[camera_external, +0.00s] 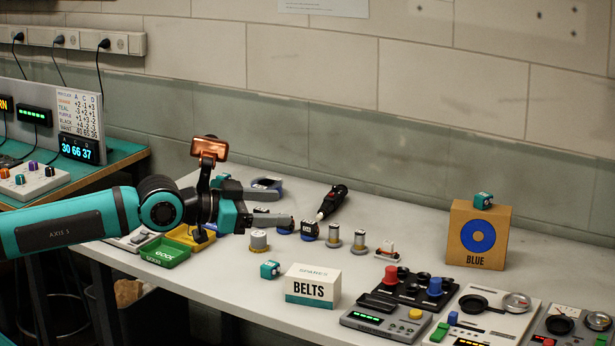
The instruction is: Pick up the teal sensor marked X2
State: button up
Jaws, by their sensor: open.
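Two small teal sensors stand clear in view. One teal sensor (270,269) lies on the bench top, just left of the BELTS box. Another teal sensor (483,200) sits on top of the BLUE box (478,238). Both have pale marks too small to read, so I cannot tell which is X2. My gripper (281,206) reaches in from the left above the bench, its grey fingers apart with nothing seen between them. It is behind and above the bench-top sensor and far left of the one on the box. A small teal thing by my wrist is partly hidden.
The white and teal BELTS box (313,287) stands near the front edge. Dark blue pieces (308,231), metal cylinders (333,236) and a black tool (332,202) stand around my gripper. Green and yellow bins (163,253) are below my arm. Control panels (388,318) fill the front right.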

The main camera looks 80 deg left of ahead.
jog(key=w+a+r+m+g+y, duration=0.1)
jog(key=w+a+r+g+y, duration=0.15)
jog(key=w+a, duration=0.55)
jog(key=w+a+r+m+g+y, duration=0.1)
jog(key=w+a+r+m+g, duration=0.2)
jog(key=w+a, duration=0.55)
jog(key=w+a+g, duration=0.2)
jog(key=a, duration=0.9)
jog(key=w+a+g, duration=0.2)
jog(key=a+g, duration=0.1)
jog(key=a, duration=0.9)
jog(key=m+g+h, duration=0.3)
jog(key=m+g, duration=0.1)
jog(key=g, duration=0.4)
send_over(229, 175)
jog(key=w+d, duration=0.3)
notch_tip(229, 175, down, 16)
jog(key=r, duration=0.1)
jog(key=x, duration=1.7)
jog(key=shift+w+f, duration=0.3)
jog(key=c, duration=1.1)
jog(key=shift+o, duration=0.2)
